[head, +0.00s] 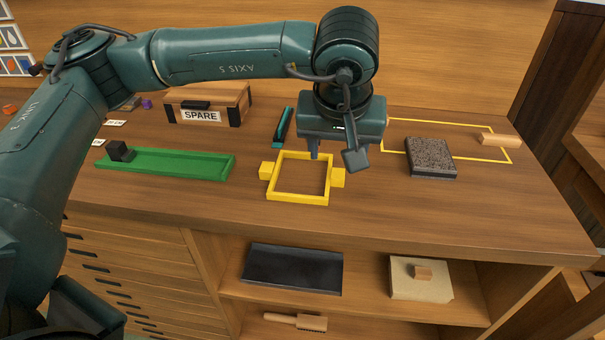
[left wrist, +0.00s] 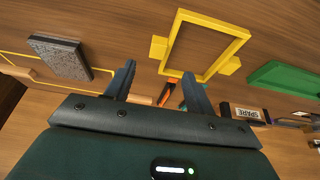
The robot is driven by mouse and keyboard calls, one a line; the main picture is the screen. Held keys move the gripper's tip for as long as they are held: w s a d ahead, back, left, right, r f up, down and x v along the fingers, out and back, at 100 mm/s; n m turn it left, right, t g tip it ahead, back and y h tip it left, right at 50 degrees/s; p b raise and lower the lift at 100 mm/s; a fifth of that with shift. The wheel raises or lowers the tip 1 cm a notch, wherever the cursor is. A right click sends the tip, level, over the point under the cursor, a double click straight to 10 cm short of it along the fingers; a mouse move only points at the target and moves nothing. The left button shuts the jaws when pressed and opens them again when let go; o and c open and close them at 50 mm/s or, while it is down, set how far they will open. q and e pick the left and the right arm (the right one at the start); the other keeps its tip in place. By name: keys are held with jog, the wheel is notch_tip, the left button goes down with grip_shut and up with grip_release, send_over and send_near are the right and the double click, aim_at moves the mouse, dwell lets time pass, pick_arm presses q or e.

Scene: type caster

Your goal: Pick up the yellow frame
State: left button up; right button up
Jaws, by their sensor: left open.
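The yellow frame (head: 297,199) lies flat on the wooden bench top, an open square with a block-like tab on its left and right sides. My left gripper (head: 333,155) is open and empty above the frame's far right corner, pointing down. In the left wrist view the yellow frame (left wrist: 222,23) shows beyond the fingertips of my left gripper (left wrist: 158,80), apart from them. Nothing is between the fingers at frame height. My right gripper is not in view.
A green tray (head: 180,165) with a dark block lies left. A teal tool (head: 284,127) lies behind the frame, near a SPARE box (head: 208,103). A speckled grey slab (head: 430,158) lies right, by a yellow outline (head: 440,124) and a wooden piece (head: 499,140).

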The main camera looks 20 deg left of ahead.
aim_at(336, 173)
pick_arm(q)
jog(key=x, duration=0.5)
jog(key=shift+s+f, duration=0.15)
jog(key=shift+f, duration=0.35)
jog(key=c, duration=1.1)
jog(key=shift+c, duration=0.2)
